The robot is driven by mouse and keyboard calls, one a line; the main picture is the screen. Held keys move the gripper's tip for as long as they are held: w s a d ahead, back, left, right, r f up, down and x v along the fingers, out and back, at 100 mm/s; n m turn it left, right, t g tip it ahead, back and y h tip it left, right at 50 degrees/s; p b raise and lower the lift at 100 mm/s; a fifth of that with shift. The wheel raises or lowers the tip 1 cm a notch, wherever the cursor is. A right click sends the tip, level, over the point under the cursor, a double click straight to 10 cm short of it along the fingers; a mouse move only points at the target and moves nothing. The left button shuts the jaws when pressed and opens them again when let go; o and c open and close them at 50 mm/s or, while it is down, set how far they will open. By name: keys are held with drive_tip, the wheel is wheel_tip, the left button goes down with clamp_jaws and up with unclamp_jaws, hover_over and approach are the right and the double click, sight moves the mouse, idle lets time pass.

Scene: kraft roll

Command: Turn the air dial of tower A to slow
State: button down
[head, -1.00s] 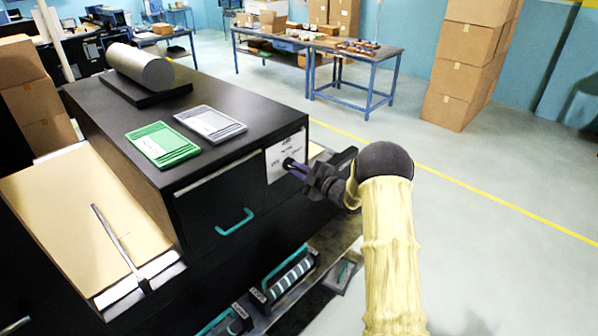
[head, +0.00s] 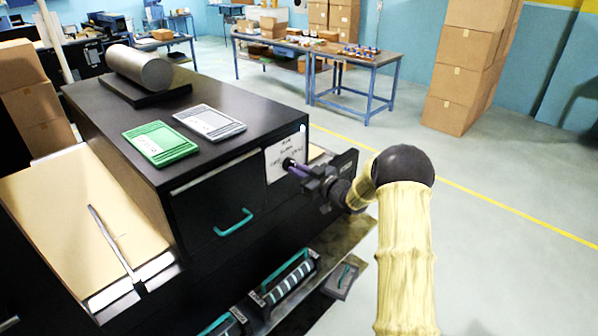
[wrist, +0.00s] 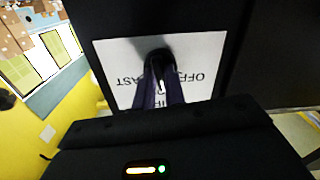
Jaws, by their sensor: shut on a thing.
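The air dial (head: 287,163) is a small black knob on a white label plate (head: 273,163) on the end face of the black cabinet. In the wrist view the dial (wrist: 160,57) stands out from the plate, which appears upside down with OFF on the right and FAST on the left. My gripper (head: 296,168) reaches in from the right, its purple fingers shut on the dial. In the wrist view the fingers (wrist: 161,88) are on either side of it, with a small white mark between them. The dial's exact setting is unclear.
A drawer with a teal handle (head: 234,222) is left of the plate. Green (head: 159,144) and grey (head: 209,123) cards and a grey roll (head: 140,68) lie on top. A low shelf (head: 345,240) juts out below my arm. Floor to the right is clear.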

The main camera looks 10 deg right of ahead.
drive_tip(key=shift+f+m, duration=0.1)
drive_tip(key=shift+m, duration=0.7)
drive_tip(key=c, duration=1.5)
unclamp_jaws()
drive_tip(key=shift+o, duration=0.2)
drive_tip(key=shift+s+d, duration=0.1)
drive_tip(key=b+v, duration=0.4)
drive_tip(key=v, duration=1.3)
drive_tip(key=shift+b, duration=0.35)
